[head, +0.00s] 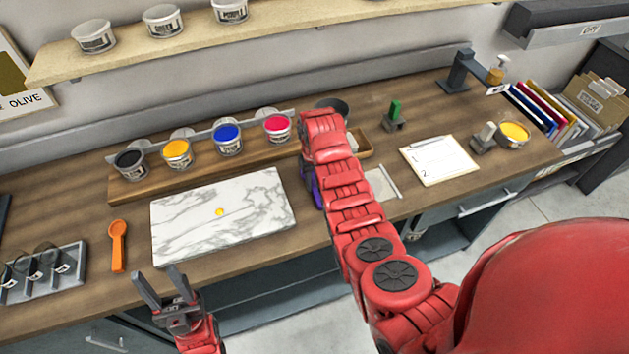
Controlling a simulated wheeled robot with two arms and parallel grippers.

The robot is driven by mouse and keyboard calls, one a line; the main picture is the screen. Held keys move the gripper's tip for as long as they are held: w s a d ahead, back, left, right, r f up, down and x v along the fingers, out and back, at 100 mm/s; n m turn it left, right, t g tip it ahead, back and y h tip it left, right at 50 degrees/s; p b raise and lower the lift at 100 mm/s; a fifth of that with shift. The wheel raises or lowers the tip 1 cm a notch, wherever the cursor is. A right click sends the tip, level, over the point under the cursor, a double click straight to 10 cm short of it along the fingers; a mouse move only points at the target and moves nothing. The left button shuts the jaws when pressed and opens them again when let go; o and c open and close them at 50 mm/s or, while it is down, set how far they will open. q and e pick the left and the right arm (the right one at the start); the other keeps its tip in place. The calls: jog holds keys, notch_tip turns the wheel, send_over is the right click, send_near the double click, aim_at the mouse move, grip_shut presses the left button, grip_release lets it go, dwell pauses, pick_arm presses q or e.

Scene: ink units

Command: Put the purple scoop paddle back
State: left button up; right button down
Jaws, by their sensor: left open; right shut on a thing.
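The purple scoop paddle (316,190) shows only in part, beside my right forearm and just off the right edge of the marble slab (175,235). My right gripper (308,178) is mostly hidden by its own red arm and is shut on the paddle. Whether the paddle touches the table cannot be told. My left gripper (160,288) is open and empty, in front of the table's front edge, below the slab. An orange scoop (118,245) lies on the table left of the slab.
Black (130,163), yellow (178,154), blue (229,139) and magenta (278,127) ink tubs stand on a wooden strip behind the slab. A grey rack (62,277) sits at left. A clipboard (439,160) and yellow tub (513,135) are at right. A yellow dab (219,212) marks the slab.

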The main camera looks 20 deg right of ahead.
jog(key=shift+f, duration=0.2)
jog(key=c, duration=0.7)
grip_release()
jog(key=shift+r, duration=0.1)
jog(key=shift+o, duration=0.2)
